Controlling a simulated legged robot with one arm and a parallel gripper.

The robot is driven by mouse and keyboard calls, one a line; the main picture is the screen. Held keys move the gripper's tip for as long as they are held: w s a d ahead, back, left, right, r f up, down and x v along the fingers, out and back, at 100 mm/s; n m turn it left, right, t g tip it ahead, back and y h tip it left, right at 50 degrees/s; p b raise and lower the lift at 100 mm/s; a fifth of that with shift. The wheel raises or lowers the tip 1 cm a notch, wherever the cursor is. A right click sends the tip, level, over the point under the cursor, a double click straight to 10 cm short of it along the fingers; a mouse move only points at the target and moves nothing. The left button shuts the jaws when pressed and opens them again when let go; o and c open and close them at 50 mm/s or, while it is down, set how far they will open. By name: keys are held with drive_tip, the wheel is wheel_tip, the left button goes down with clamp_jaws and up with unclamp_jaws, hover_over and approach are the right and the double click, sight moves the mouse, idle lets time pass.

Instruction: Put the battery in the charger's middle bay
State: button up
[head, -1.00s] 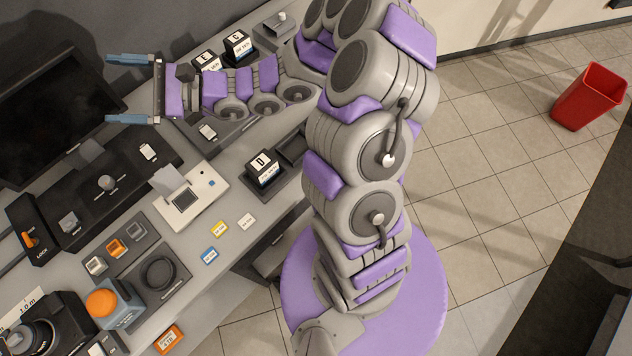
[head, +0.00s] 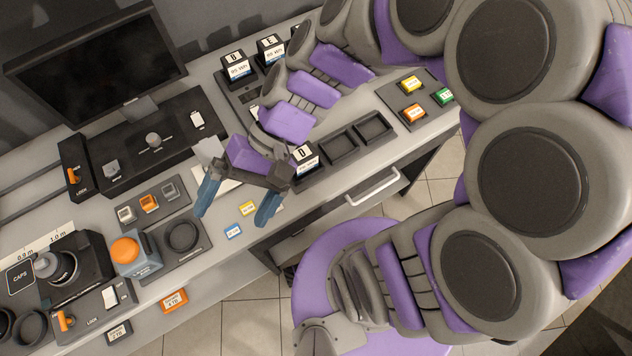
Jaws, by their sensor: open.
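A black battery with a white label marked D (head: 304,160) stands in the left slot of a dark three-slot holder (head: 325,172); the holder's middle and right slots look empty. Two similar labelled batteries (head: 236,68) and (head: 270,50) stand farther back on a dark grey unit (head: 229,82), partly hidden by my arm. I cannot tell for sure which of these two units is the charger. My gripper (head: 232,214) is open and empty, its blue fingers pointing toward the desk's front, left of the D battery in the holder.
A monitor (head: 95,65) and a black slider unit (head: 150,150) stand at the back left. A drawer handle (head: 373,187) sticks out below the front edge.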

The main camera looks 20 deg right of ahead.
drive_tip(key=s+d+f+t+h, duration=0.1)
drive_tip(key=d+h, duration=0.3)
drive_tip(key=d, duration=0.5)
drive_tip(key=s+d+t+h, duration=0.2)
drive_tip(key=d+h, duration=0.3)
drive_tip(key=d, duration=0.4)
drive_tip(key=shift+s+d+f+n, duration=0.15)
drive_tip(key=shift+s+f+n, duration=0.25)
drive_tip(key=shift+s, duration=0.1)
idle(0.7)
